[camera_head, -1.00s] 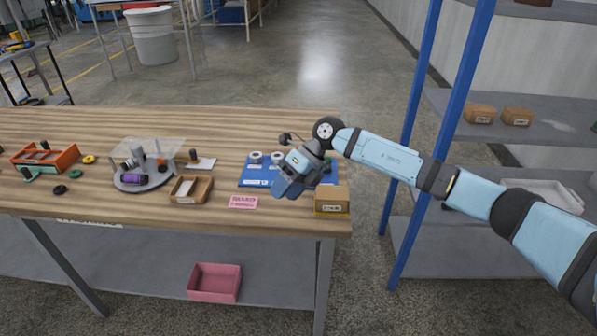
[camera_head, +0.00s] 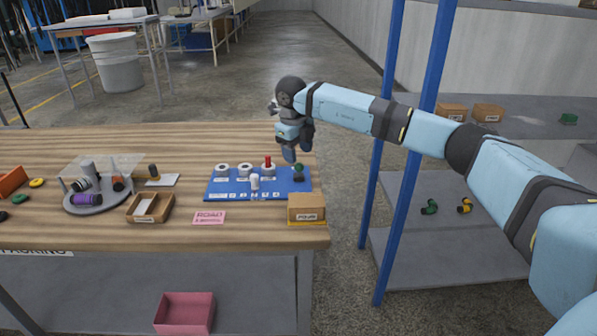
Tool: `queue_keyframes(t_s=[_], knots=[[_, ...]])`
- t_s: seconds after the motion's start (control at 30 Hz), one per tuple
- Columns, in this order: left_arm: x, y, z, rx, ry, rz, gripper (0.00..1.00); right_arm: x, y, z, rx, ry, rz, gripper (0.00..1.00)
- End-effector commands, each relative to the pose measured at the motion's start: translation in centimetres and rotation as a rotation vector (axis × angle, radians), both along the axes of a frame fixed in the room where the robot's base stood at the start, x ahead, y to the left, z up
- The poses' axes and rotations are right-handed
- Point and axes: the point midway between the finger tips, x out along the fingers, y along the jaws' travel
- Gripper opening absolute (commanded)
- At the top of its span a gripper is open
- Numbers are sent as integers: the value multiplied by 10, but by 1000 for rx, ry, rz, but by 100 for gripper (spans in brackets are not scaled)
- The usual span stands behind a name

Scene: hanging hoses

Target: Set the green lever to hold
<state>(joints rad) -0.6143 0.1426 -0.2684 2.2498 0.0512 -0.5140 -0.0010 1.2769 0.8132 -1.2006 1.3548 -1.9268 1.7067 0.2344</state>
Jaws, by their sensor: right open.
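The blue board (camera_head: 232,188) lies on the wooden table near its right end. A dark green knob or lever (camera_head: 298,174) stands at the board's right end. Its exact setting and the small labels are too small to read. My right gripper (camera_head: 297,156) is open and empty, pointing down just above the green lever; a small gap seems to separate them. My left gripper is not in view.
The board also bears a red-topped post (camera_head: 268,164), a white post (camera_head: 255,183) and white rings (camera_head: 222,170). A cardboard box (camera_head: 306,209) stands close in front of the green lever. A blue rack post (camera_head: 408,150) rises right of the table.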

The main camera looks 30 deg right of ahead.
Motion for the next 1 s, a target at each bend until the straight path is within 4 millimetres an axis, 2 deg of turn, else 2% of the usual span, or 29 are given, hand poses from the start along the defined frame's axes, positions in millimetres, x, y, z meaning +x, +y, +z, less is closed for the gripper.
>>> queue_keyframes(t_s=[0.03, 0.1, 0.3, 0.47, 0.73, 0.97, 1.0], knots=[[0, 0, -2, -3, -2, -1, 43, 0, -1, -14, 0, 3, 0, 54], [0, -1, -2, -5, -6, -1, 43, 0, -3, -26, 0, 2, 0, 54], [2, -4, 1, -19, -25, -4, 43, 2, -6, -52, 0, 0, 1, 54], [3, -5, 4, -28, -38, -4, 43, 2, -7, -60, 1, -1, 1, 54], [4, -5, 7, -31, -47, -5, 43, 2, -7, -61, 1, 0, 2, 54], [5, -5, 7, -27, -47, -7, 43, 2, -7, -60, 1, 0, 2, 2], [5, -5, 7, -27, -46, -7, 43, 2, -7, -60, 1, 0, 2, 0]])
